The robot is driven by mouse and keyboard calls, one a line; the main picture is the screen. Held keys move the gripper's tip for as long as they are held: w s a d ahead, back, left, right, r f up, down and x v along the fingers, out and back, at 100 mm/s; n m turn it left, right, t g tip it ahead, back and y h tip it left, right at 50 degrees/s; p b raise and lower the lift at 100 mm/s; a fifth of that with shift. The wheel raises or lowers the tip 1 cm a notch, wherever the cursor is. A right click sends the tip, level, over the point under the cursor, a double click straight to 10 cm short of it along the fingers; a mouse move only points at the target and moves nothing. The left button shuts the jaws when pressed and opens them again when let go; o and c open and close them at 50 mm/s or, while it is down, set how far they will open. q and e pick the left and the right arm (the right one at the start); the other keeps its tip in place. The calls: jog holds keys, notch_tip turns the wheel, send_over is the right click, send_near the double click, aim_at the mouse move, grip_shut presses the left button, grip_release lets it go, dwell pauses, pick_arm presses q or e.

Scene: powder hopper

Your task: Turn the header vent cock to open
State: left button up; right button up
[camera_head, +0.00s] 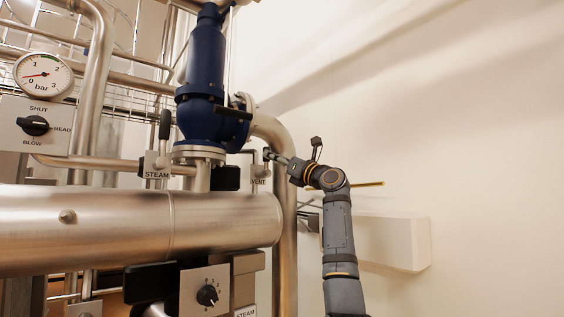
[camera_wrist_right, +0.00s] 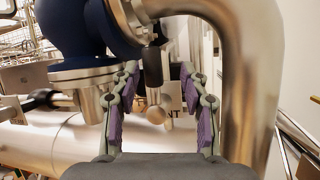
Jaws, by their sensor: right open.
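The header vent cock (camera_wrist_right: 156,113) shows in the right wrist view as a round metal body with a black lever (camera_wrist_right: 152,66) standing upright above it. My right gripper (camera_wrist_right: 160,88) is open. Its purple-padded fingers lie to the left and right of the cock in this view, with gaps on both sides; I cannot tell the depth between them. In the head view my right gripper (camera_head: 272,156) is small, near the VENT label (camera_head: 259,178), and the cock is hard to make out there. My left gripper is not in view.
A blue valve (camera_head: 204,80) stands above the steel header (camera_head: 120,230). A bent pipe (camera_head: 287,230) runs down close to my right gripper. A black steam handle (camera_head: 165,124), a pressure gauge (camera_head: 43,74) and a selector knob (camera_head: 34,126) are further left. Open space lies to the right.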

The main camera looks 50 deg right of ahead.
jog(key=v, duration=0.4)
jog(key=shift+a+r, duration=0.1)
dwell(0.5)
